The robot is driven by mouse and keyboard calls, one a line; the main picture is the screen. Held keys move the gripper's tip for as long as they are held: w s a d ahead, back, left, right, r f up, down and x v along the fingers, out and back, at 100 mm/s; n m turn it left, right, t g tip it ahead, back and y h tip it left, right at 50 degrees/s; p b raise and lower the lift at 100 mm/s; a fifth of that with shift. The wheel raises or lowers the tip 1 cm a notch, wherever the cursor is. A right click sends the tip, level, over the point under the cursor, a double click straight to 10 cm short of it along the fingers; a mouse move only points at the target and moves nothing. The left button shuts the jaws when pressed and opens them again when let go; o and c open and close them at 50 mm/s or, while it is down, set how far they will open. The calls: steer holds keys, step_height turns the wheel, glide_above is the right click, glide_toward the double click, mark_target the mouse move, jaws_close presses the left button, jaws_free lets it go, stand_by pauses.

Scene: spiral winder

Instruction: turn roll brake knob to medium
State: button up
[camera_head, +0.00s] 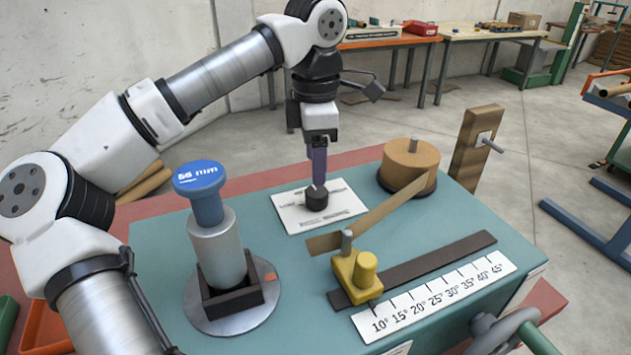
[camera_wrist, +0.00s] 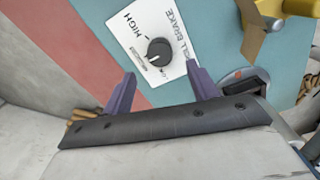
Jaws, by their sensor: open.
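The roll brake knob (camera_head: 316,198) is a small round black knob on a white label plate (camera_head: 342,209) on the teal machine top. In the wrist view the knob (camera_wrist: 160,51) shows a short white mark on its lower left side. HIGH is printed at the plate's upper left; smaller words below the knob are too blurred to read surely. My gripper (camera_head: 319,181) points down just above the knob. In the wrist view my gripper (camera_wrist: 160,70) is open and empty, with its purple fingers apart and the knob showing between and beyond their tips.
A blue-topped cylinder (camera_head: 203,192) stands left of the plate. A brown roll (camera_head: 409,163) with a strip leading to a yellow guide (camera_head: 356,273) is on the right. An angle scale (camera_head: 435,296) lies at the front. A wooden post (camera_head: 474,145) stands behind.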

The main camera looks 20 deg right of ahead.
mark_target(316, 191)
step_height(316, 191, up, 7)
stand_by(0.3)
stand_by(0.4)
